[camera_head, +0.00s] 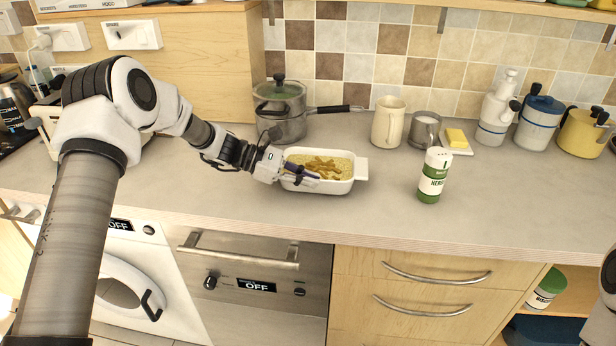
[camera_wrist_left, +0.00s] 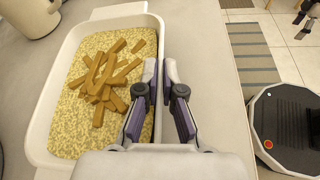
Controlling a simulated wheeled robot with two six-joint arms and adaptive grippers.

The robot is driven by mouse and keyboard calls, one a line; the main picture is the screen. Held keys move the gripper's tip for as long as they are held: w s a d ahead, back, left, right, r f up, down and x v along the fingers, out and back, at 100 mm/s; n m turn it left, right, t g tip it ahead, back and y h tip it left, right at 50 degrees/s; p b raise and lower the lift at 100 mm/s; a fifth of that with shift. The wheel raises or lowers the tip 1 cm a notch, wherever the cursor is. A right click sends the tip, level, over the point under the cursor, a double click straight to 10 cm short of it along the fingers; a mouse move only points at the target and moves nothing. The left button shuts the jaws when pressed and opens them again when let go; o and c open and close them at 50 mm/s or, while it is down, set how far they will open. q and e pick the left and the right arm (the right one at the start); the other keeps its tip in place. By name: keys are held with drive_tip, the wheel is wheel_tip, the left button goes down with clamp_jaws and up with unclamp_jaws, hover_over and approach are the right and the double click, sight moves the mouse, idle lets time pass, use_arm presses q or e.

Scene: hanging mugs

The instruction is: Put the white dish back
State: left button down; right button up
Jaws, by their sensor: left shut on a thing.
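The white dish (camera_head: 327,187) is rectangular with a handle tab at its right end. It holds a yellow grainy food with brown strips on top. It is over the middle of the counter and looks level; I cannot tell whether it touches the surface. My left gripper (camera_head: 300,178) is at its near left side, shut on the rim. In the left wrist view the left gripper's fingers (camera_wrist_left: 165,88) pinch the long side wall of the dish (camera_wrist_left: 40,110), one finger inside and one outside. My right gripper is not in view.
The counter (camera_head: 390,208) is bare right of the dish up to a green-and-white shaker (camera_head: 434,175). Behind stand a lidded pot (camera_head: 282,115), a cream jug (camera_head: 388,122), a grey mug (camera_head: 424,130) and butter (camera_head: 456,138). An oven (camera_head: 260,278) and drawers (camera_head: 425,290) lie below the front edge.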

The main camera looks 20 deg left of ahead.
use_arm(q)
drive_tip(key=shift+f, duration=0.45)
idle(0.3)
drive_tip(key=c, duration=0.9)
unclamp_jaws()
drive_tip(key=v, duration=1.2)
drive_tip(key=shift+f, duration=0.1)
drive_tip(key=shift+s, duration=0.1)
